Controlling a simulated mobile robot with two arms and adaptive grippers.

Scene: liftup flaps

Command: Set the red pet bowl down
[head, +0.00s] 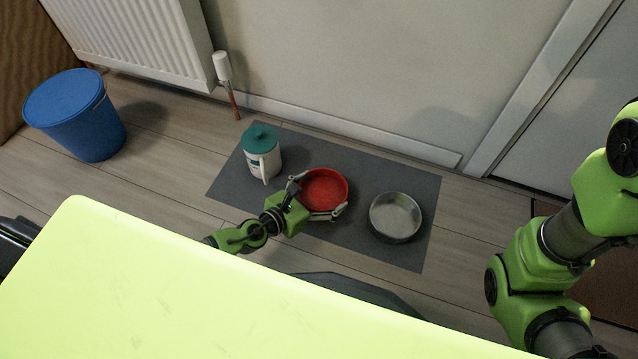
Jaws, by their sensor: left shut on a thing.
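The red pet bowl (325,187) is in the middle of the head view, over the grey mat (350,237). My left gripper (318,199) reaches it from the lower left, with one finger on each side of the bowl, and is shut on it. The bowl looks level. I cannot tell whether its base touches the mat. My right arm shows at the right edge, but its gripper is out of view.
A white jug with a teal lid (262,160) stands on the mat to the left of the red bowl. A metal bowl (395,216) stands on the mat to the right. A blue bin (85,118) stands at the far left. A radiator (135,40) and wall lie behind.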

